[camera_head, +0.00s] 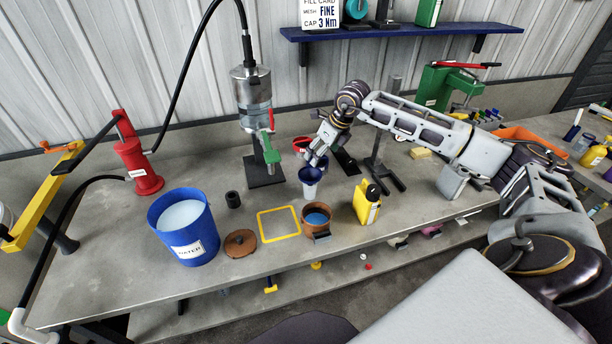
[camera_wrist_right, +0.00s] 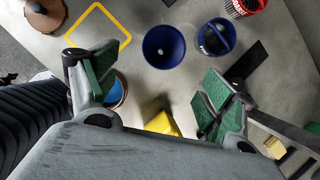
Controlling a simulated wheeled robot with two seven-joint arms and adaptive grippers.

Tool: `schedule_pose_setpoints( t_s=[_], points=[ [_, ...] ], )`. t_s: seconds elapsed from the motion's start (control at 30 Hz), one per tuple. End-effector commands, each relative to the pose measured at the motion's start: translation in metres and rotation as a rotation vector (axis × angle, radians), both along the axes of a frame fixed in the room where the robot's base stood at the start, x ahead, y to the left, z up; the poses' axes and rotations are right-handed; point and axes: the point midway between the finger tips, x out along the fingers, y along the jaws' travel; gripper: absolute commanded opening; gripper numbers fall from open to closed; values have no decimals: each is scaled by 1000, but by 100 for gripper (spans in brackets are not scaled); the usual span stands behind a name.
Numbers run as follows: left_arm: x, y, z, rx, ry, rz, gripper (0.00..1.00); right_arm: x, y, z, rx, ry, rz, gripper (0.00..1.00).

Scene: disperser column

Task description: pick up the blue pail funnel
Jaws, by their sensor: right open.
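A blue funnel-like vessel (camera_head: 310,176) stands on the bench behind the brown pot. In the right wrist view this funnel (camera_wrist_right: 164,47) shows a round dark blue mouth with a small pale spot at its bottom. A second blue round piece (camera_wrist_right: 215,37), with a bar across its mouth, is right beside it. My right gripper (camera_head: 317,152) is just above and behind the funnel in the head view. Its green-padded fingers are apart and empty in the right wrist view (camera_wrist_right: 153,88), with the funnel beyond the fingertips, not between them. My left gripper is not in view.
A brown pot (camera_head: 316,222) with blue contents and a yellow jug (camera_head: 366,202) stand in front. A blue water pail (camera_head: 183,227), a brown lid (camera_head: 240,243) and a yellow square outline (camera_head: 279,223) lie left. A disperser column (camera_head: 252,95) and a red cup (camera_head: 302,144) are behind.

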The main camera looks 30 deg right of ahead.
Motion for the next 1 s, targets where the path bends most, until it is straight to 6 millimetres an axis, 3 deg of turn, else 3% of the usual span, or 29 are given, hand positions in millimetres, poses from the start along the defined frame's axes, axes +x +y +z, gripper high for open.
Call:
schedule_pose_setpoints(
  t_s=[0.53, 1.0],
  points=[
    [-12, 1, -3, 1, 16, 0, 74, 0, -6, -3, -15, 6, -8, 83],
    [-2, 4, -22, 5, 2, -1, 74, 18, -1, -49, -13, 6, -8, 83]
  ],
)
